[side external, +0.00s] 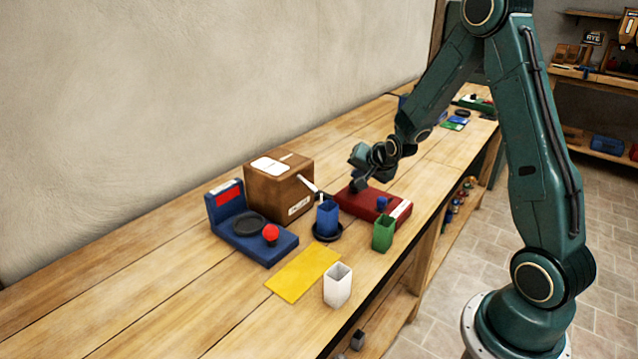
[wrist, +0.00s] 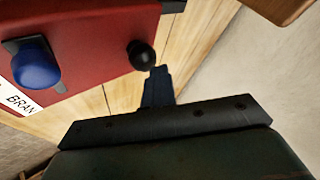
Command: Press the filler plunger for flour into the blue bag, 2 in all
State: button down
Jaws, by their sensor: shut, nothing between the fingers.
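The red filler (side external: 349,204) stands on the bench. It carries a blue knob (wrist: 36,66) beside a label (wrist: 18,100) reading BRAN, and a black ball knob (wrist: 141,55) at its other end. No flour label is readable. My gripper (side external: 358,186) is shut and empty, low over the filler's far-left end. In the wrist view its fingertips (wrist: 159,74) appear right beside the black knob; I cannot tell whether they touch it. The blue bag (side external: 327,219) stands upright on a black round dish (side external: 327,236) left of the filler, near a pale spout (side external: 309,185). Its contents are hidden.
A green bag (side external: 383,233) stands just in front of the filler, a white bag (side external: 337,287) nearer the front edge. A yellow mat (side external: 302,272) lies bare. A blue scale (side external: 262,247) with a red knob (side external: 270,233) and a cardboard box (side external: 278,190) stand left.

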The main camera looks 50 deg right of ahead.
dwell(0.3)
jog(key=shift+r, duration=1.3)
jog(key=shift+r, duration=0.1)
notch_tip(320, 180, up, 5)
jog(key=shift+f, duration=0.1)
dwell(0.9)
